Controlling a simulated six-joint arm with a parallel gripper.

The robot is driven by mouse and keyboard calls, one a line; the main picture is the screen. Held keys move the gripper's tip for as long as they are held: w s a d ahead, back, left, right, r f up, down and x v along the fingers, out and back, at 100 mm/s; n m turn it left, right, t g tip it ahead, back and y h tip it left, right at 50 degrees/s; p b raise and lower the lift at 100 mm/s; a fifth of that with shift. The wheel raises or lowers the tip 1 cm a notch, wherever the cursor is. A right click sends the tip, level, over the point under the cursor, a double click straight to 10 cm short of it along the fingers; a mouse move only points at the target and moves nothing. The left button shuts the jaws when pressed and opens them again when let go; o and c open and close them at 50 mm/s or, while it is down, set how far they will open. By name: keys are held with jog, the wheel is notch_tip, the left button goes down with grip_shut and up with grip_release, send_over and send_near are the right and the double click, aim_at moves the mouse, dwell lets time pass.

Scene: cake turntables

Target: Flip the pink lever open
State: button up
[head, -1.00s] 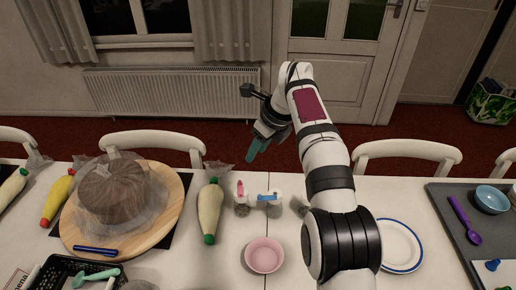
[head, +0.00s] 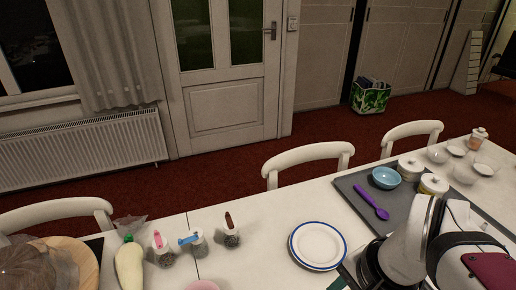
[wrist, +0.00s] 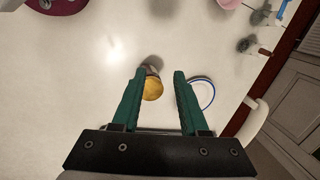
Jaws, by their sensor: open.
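The pink lever (head: 157,239) sits on top of a small clear jar (head: 166,259) with dark contents, on the white table in the head view. I cannot tell its exact tilt. My gripper (wrist: 158,73) is open and empty in the wrist view, its two green fingers apart above the table. In the head view only a green bit of it shows at the bottom edge, right of the plate and well right of the pink lever. In the wrist view the pink lever cannot be made out.
Beside it stand a jar with a blue lever (head: 189,239) and one with a dark red-brown lever (head: 229,221). A piping bag (head: 130,265) is just left. A pink bowl (head: 203,286), a blue-rimmed plate (head: 318,245) and a grey tray (head: 352,190) are nearby. A yellow-topped container (wrist: 152,89) shows beyond my fingers.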

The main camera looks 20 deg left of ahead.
jog(key=w+a+f+n+t+y, duration=0.1)
jog(key=w+a+f+n+t, duration=0.4)
jog(key=a, duration=0.5)
jog(key=w+a+f+n+t+y, duration=0.2)
jog(key=w+a+f, duration=0.45)
jog(key=a, duration=0.45)
jog(key=n+t+y, duration=0.5)
jog(key=n+y, duration=0.2)
jog(key=n, duration=0.2)
send_near(156, 233)
jog(key=x, duration=1)
jog(key=shift+w+a, duration=0.15)
jog(key=shift+a, duration=0.05)
jog(key=shift+c, duration=0.2)
grip_shut()
